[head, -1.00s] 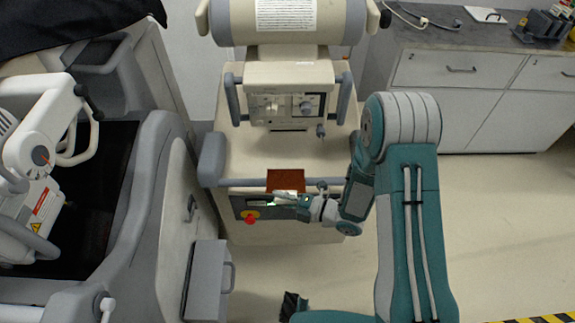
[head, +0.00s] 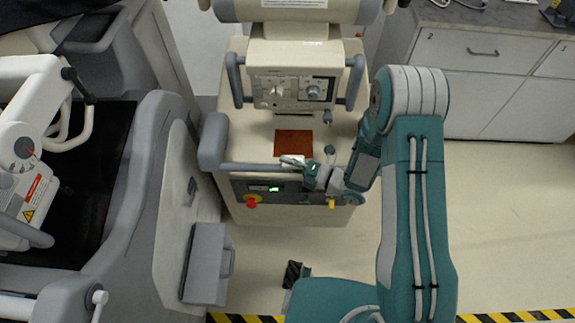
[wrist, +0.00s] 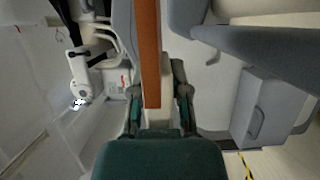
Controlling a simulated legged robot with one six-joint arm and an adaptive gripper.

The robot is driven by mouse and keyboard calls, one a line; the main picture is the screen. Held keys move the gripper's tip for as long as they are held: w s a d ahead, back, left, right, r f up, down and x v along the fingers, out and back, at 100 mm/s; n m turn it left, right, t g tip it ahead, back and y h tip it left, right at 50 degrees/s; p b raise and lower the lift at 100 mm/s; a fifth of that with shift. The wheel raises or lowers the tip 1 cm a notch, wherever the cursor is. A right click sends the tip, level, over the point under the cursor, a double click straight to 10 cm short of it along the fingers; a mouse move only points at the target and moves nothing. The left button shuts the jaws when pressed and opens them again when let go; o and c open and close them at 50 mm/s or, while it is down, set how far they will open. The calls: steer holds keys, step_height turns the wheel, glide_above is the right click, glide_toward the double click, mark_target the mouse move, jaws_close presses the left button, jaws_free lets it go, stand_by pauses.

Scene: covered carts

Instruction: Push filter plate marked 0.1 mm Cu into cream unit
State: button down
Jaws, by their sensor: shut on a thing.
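My gripper (head: 294,164) is shut on the pale end of a copper-brown plate (head: 293,143). In the wrist view the plate (wrist: 149,50) shows nearly edge-on, a long narrow strip reaching away from between the gripper's fingers (wrist: 158,85). No marking on it is legible. The cream unit (head: 235,125) stands ahead. A dark slot (head: 294,116) shows below its knob panel (head: 292,91). In the head view the plate lies over the unit's top, below the slot and apart from it in the picture. Its height above the top is unclear.
A grey front rail (head: 235,167) crosses near my gripper. Below it is a dark panel with a red button (head: 252,202). A grey machine (head: 150,190) stands close on the left. A white cabinet (head: 495,90) is at the right. Floor is clear at the lower right.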

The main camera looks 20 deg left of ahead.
mark_target(288, 140)
steer(key=shift+w+a, duration=0.2)
steer(key=shift+w, duration=0.4)
steer(key=shift+w+a, duration=0.2)
steer(key=shift+w, duration=0.35)
steer(key=shift+w+a, duration=0.15)
steer(key=shift+w, duration=0.85)
steer(key=shift+r, duration=0.1)
steer(key=shift+w+a, duration=0.25)
steer(key=shift+w, duration=0.75)
steer(key=shift+w+a, duration=0.2)
steer(key=shift+w, duration=0.8)
steer(key=shift+s+d, duration=0.2)
steer(key=shift+s, duration=0.7)
steer(key=shift+s+d, duration=0.2)
steer(key=shift+s, duration=0.65)
steer(key=shift+w+a, duration=0.15)
steer(key=shift+w, duration=0.5)
steer(key=shift+w+a, duration=0.15)
steer(key=shift+w, duration=0.45)
stand_by(0.7)
